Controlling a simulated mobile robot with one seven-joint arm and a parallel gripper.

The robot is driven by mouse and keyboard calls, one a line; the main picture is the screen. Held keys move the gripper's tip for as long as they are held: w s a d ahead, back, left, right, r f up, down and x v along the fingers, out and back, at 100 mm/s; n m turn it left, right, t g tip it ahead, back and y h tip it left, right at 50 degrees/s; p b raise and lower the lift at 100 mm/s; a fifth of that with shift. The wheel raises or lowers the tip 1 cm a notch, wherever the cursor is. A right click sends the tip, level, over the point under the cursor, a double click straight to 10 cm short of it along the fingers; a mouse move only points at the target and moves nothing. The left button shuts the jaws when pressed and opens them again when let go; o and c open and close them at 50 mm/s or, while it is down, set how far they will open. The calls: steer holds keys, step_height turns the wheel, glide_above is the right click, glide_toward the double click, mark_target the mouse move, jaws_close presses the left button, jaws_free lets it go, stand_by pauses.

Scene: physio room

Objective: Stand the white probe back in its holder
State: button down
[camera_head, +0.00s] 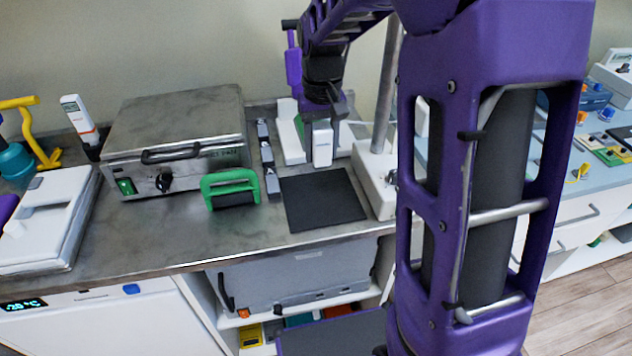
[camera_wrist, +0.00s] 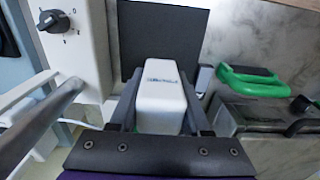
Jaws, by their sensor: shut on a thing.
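A white, blocky probe with a small label (camera_wrist: 160,92) is held between the two fingers of my gripper (camera_wrist: 158,118), which is shut on it. In the head view the white probe (camera_head: 322,148) hangs from my gripper (camera_head: 323,122), upright, just behind a black mat (camera_head: 318,208). Pale, white and grey parts (camera_head: 289,138) stand close beside the gripper; I cannot tell whether they are the holder, as the gripper hides part of them. Whether the probe's lower end touches the bench is not clear.
A steel box with a knob (camera_head: 175,140), a green-handled tool (camera_head: 231,188) and small grey clips (camera_head: 267,155) lie left of the gripper. A white stand base with a pole (camera_head: 378,185) is close on the right. A white-and-orange handheld device (camera_head: 78,118) stands far left.

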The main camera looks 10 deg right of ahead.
mark_target(320, 196)
step_height(320, 196, down, 10)
steer(key=shift+r+b, duration=0.1)
steer(key=shift+b, duration=0.6)
steer(key=shift+f, duration=0.2)
steer(key=shift+c, duration=1.8)
jaws_free()
steer(key=shift+r, duration=0.1)
